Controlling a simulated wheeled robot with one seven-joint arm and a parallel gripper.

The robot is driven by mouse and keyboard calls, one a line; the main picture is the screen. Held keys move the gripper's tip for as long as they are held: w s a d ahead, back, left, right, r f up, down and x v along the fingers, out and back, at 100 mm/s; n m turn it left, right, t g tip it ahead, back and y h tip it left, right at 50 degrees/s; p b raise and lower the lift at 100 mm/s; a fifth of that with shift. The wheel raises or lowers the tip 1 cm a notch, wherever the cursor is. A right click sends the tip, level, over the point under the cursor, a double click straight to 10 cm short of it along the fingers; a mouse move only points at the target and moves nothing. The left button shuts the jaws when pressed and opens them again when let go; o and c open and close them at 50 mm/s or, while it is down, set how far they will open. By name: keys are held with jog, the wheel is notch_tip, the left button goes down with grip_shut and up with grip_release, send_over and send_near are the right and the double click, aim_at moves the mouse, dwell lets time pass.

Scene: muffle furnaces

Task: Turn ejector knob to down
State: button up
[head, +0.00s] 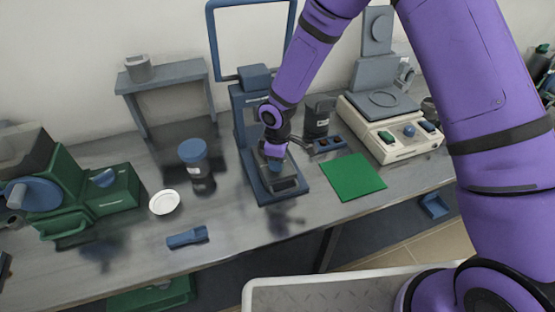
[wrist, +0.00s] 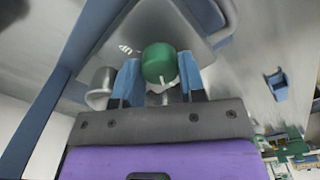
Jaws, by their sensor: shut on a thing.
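A blue press-like machine (head: 284,188) with a tall column stands on the bench in the middle of the head view. My gripper (head: 276,163) is down at its grey front part, and the arm hides some of the machine. In the wrist view, a rounded green knob (wrist: 158,62) with a white mark sits on a grey plate (wrist: 180,22). My gripper (wrist: 160,80) has its two blue fingertips on either side of the knob, shut on it. White markings show on the plate beside the knob. The knob is hidden in the head view.
A blue-lidded jar (head: 194,160), a white dish (head: 164,202) and a blue object (head: 187,237) are on the left. A silver cylinder (wrist: 101,86) is beside one finger.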

jog(key=o, duration=0.9)
notch_tip(320, 180, up, 11)
jog(key=shift+f, duration=0.1)
dwell(0.5)
